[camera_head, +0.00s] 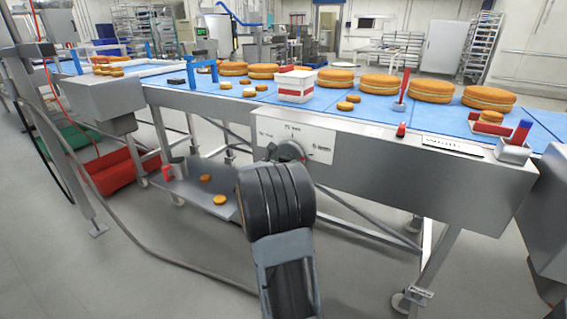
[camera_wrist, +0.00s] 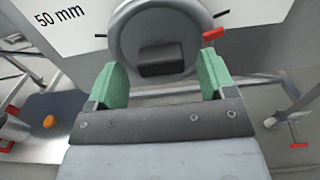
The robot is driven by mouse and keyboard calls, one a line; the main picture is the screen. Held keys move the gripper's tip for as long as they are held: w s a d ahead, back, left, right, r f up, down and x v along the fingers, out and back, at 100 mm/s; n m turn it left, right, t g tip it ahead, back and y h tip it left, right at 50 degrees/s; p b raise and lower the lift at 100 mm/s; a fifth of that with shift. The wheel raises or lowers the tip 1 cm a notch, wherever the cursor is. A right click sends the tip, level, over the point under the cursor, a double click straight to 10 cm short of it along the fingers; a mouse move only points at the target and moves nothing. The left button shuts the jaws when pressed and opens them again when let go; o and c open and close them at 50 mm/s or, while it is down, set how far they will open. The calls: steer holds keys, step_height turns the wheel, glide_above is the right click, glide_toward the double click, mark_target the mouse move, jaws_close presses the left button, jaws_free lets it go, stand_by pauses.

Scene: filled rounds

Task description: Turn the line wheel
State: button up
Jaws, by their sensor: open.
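The line wheel (camera_head: 290,151) is a grey round dial on a white label plate on the conveyor's front side. In the head view my arm covers its lower part. In the wrist view the wheel (camera_wrist: 128,42) fills the top middle, with a dark block (camera_wrist: 161,60) at its centre and a red pointer (camera_wrist: 214,34) at its right. My gripper (camera_wrist: 163,80) is open, its two green fingers spread on either side below the dark block. Nothing shows between the fingers, and they look apart from the block.
The blue conveyor belt (camera_head: 375,103) carries several large round cakes (camera_head: 432,90) and a red and white box (camera_head: 296,86). A grey lower tray (camera_head: 190,190) holds small orange rounds. A red crate (camera_head: 108,176) stands at left. The floor in front is mostly clear.

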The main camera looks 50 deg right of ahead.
steer(key=shift+w+d, duration=0.2)
steer(key=shift+d, duration=0.5)
steer(key=c, duration=0.9)
steer(key=shift+c, duration=0.2)
